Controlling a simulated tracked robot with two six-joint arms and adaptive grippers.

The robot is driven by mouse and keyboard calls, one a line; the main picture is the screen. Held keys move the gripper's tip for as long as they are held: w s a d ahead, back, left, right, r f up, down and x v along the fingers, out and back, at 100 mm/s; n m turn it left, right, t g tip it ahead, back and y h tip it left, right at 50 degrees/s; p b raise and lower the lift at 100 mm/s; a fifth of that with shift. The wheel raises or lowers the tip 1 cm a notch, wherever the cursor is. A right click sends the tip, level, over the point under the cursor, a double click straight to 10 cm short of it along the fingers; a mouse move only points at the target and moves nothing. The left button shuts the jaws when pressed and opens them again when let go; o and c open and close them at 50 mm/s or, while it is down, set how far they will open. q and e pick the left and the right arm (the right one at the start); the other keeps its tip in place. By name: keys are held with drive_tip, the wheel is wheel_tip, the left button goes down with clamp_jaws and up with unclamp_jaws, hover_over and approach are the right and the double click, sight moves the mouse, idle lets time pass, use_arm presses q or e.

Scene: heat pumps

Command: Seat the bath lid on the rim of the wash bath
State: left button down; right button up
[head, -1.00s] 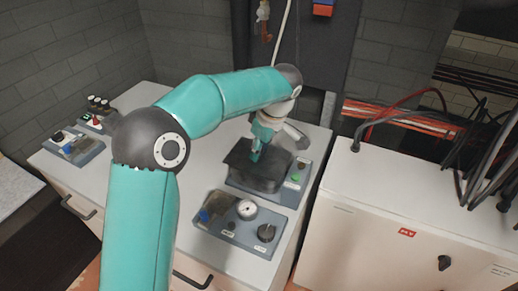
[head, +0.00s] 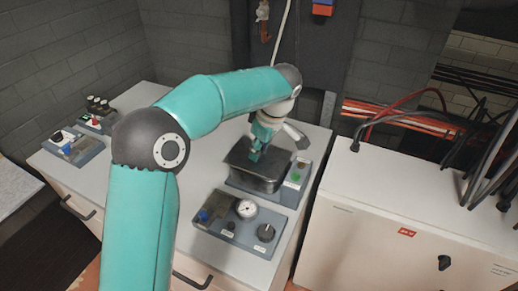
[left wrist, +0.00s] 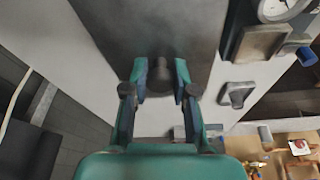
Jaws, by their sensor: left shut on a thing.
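The bath lid (head: 241,157) is a dark grey plate with a knob. In the head view it lies over the wash bath (head: 260,186), its edges roughly in line with the bath. Whether it touches the rim all round cannot be told. My left gripper (head: 255,155) is above the lid, shut on its knob. In the left wrist view the lid (left wrist: 150,22) spreads across the upper middle, and the dark knob sits between the fingertips of my left gripper (left wrist: 158,80). The lid hides the bath's inside. My right gripper is not in view.
The bath stands on a base with a green button (head: 296,177), on a white cabinet top (head: 200,165). A gauge panel (head: 240,225) is just in front. Another control panel (head: 75,146) is at the left. A white electrical box (head: 400,210) stands to the right.

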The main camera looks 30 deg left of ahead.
sight(268, 161)
use_arm(q)
drive_tip(key=shift+f+b, duration=0.5)
drive_tip(key=shift+f, duration=0.2)
drive_tip(key=c, duration=0.8)
unclamp_jaws()
drive_tip(key=shift+c, duration=0.2)
drive_tip(key=shift+r, duration=0.1)
drive_tip(key=v, duration=1.1)
drive_tip(key=shift+d+r, duration=0.2)
drive_tip(key=shift+r, duration=0.15)
